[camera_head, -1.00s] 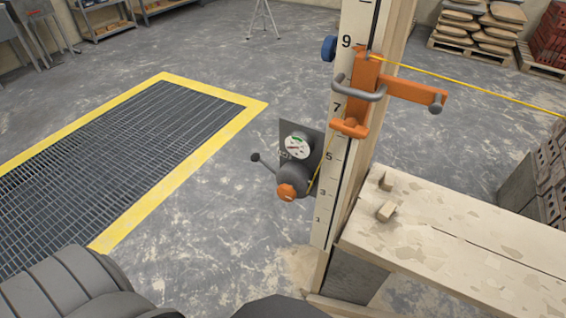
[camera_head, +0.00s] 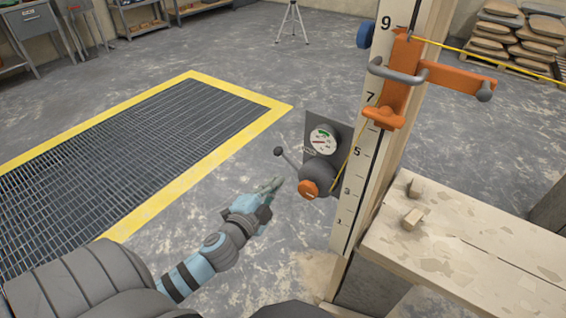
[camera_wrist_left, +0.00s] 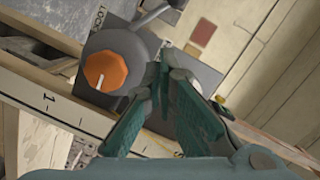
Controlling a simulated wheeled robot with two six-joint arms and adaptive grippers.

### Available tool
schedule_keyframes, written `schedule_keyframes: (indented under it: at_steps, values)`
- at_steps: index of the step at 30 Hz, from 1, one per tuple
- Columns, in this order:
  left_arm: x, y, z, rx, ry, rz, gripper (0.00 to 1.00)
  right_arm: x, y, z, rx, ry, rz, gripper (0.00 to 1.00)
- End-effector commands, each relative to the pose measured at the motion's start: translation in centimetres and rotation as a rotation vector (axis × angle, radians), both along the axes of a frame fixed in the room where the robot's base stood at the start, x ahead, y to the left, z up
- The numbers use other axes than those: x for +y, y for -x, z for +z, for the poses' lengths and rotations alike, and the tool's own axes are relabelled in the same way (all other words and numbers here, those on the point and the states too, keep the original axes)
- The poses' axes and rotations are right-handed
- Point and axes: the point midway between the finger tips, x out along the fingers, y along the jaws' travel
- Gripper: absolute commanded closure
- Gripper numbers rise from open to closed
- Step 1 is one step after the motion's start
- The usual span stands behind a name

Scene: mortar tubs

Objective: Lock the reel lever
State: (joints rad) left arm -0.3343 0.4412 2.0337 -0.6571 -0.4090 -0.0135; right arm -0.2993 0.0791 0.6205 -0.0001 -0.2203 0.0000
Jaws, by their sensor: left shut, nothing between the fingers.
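The reel (camera_head: 319,173) is a dark grey drum with an orange knob (camera_head: 308,189), mounted on a dark plate (camera_head: 340,133) with a round gauge (camera_head: 322,139) beside the numbered post. The reel lever (camera_head: 287,157) sticks out from the drum up and to the left, ending in a dark ball. My left gripper (camera_head: 275,186) is shut and empty, a little left of the knob and below the lever, apart from both in the head view. In the left wrist view, the orange knob (camera_wrist_left: 105,71) is left of the shut fingertips (camera_wrist_left: 160,72). My right gripper is not in view.
The numbered post (camera_head: 365,150) stands right of the reel and carries an orange bracket (camera_head: 400,80) with a yellow line. A wooden bench (camera_head: 470,250) with small wood pieces is at the right. A yellow-edged floor grate (camera_head: 130,135) lies left. Floor between is clear.

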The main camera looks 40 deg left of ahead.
Motion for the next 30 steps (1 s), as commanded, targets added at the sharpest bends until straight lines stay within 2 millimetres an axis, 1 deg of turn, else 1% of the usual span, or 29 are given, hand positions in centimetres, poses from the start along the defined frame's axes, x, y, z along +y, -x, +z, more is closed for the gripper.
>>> schedule_keyframes:
  at_steps: [1, 3, 11, 14, 17, 20, 27, 29, 30]
  values:
    - [-0.3, 0.0, 1.1, -0.024, -0.014, -0.01, 1.0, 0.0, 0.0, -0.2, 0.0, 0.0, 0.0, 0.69]
    - [-0.6, -0.1, 1.9, -0.04, -0.022, -0.016, 1.0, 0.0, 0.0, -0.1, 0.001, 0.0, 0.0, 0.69]
    - [-0.6, -0.1, 2.0, -0.041, -0.022, -0.016, 1.0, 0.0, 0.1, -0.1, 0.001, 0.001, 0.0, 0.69]
    - [-0.5, -0.5, 1.9, -0.041, -0.022, -0.016, 1.0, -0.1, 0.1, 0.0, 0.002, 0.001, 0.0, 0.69]
    - [-0.3, -1.7, 1.9, -0.042, -0.02, -0.016, 1.0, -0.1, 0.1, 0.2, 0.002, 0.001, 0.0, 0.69]
    - [0.0, -3.5, 1.9, -0.042, -0.019, -0.014, 1.0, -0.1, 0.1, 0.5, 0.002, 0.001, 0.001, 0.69]
    - [0.8, -8.7, 1.5, -0.042, -0.018, -0.014, 1.0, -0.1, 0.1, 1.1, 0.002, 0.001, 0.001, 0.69]
    - [0.9, -10.0, 1.5, -0.042, -0.018, -0.015, 1.0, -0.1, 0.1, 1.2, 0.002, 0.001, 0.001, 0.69]
    - [1.5, -10.2, 0.8, -0.04, -0.023, -0.016, 1.0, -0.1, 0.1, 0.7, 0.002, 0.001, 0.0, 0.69]
